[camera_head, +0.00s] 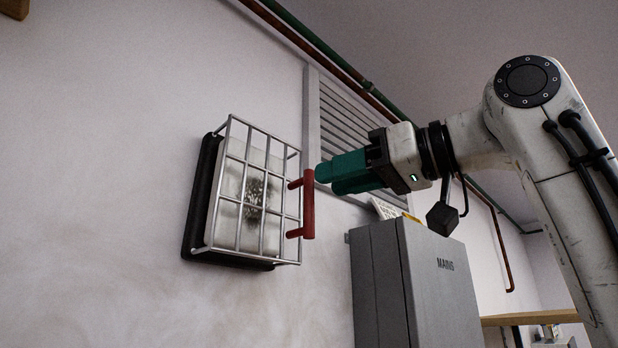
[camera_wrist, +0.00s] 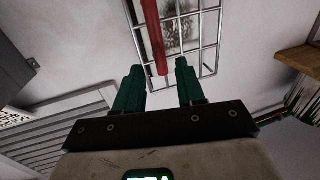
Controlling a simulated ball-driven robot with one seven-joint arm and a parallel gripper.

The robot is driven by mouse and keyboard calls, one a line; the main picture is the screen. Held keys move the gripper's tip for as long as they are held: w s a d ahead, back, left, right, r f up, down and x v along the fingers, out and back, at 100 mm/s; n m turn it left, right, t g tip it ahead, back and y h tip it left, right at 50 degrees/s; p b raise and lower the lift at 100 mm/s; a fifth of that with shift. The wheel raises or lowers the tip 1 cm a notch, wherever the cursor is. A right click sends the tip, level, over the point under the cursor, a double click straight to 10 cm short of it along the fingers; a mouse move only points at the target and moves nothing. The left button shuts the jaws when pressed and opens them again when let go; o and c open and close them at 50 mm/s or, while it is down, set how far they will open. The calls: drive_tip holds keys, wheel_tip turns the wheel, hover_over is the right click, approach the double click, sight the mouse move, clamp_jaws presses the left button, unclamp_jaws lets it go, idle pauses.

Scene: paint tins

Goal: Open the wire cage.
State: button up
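The wire cage (camera_head: 245,190) is a pale metal grid on the wall, over a white panel with a dark sooty patch, on a black backing. A red handle (camera_head: 308,204) stands upright on the cage's right side. The cage looks closed. My gripper (camera_head: 322,178) has green fingers and is just right of the handle's upper part. In the wrist view, the fingers (camera_wrist: 158,75) are apart with nothing between them at their base. The red handle (camera_wrist: 154,38) lies ahead, with its end between the fingertips; I cannot tell whether they touch it.
A grey cabinet marked MAINS (camera_head: 415,285) stands below my gripper. A louvred vent (camera_head: 335,130) is on the wall behind my gripper. Red and green pipes (camera_head: 330,55) run along the top. A wooden shelf (camera_head: 530,317) is at lower right. The wall left of the cage is bare.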

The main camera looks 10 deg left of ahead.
drive_tip(key=p, duration=0.2)
hover_over(309, 238)
drive_tip(key=shift+w, duration=0.1)
clamp_jaws()
idle(0.4)
